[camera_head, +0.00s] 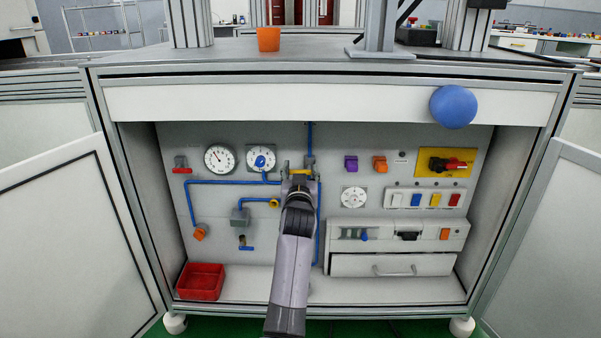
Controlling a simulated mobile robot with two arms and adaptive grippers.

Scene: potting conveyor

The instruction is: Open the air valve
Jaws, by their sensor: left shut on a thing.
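The air valve sits on the back panel of the open cabinet, in line with a vertical blue pipe (309,138). Its yellow handle (301,171) shows as a short, roughly level bar across the pipe line. My left gripper (299,175) is at the handle and shut on it, with my arm reaching up from the bottom of the view. The gripper and wrist hide the valve body and part of the handle. My right gripper is not in view.
Gauges (220,158) and blue pipes lie left of the valve. A red bin (201,281) stands at lower left. A blue ball (453,107) shows at the cabinet's upper right edge.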

